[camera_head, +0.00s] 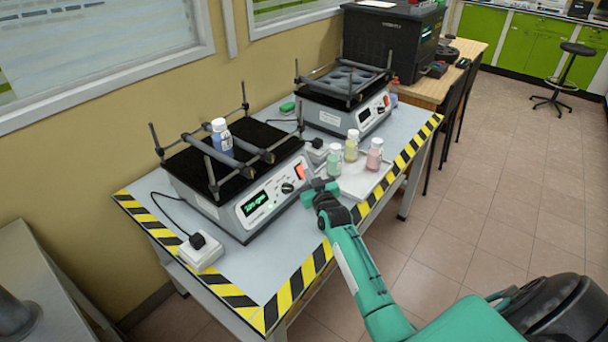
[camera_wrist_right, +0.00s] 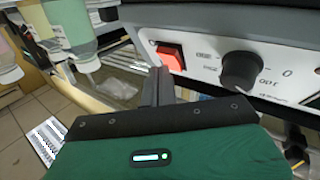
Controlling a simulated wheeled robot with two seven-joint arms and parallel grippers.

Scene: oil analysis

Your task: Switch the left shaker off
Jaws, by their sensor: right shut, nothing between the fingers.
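The left shaker (camera_head: 225,215) stands on the near part of the bench, with its green display (camera_head: 255,203) lit and a blue bottle (camera_head: 222,142) held between its bars. Its red rocker switch (camera_head: 299,173) is at the right end of the front panel, beside a black knob (camera_head: 287,188). In the right wrist view the red switch (camera_wrist_right: 170,57) and the knob (camera_wrist_right: 240,70) show close up. My right gripper (camera_head: 308,192) is shut and empty, its fingertips (camera_wrist_right: 158,75) right by the switch's lower left. I cannot tell whether they touch it. My left gripper is out of view.
A second shaker (camera_head: 345,105) stands further back. A white power socket (camera_head: 200,253) sits at the near left. The striped bench edge is below.

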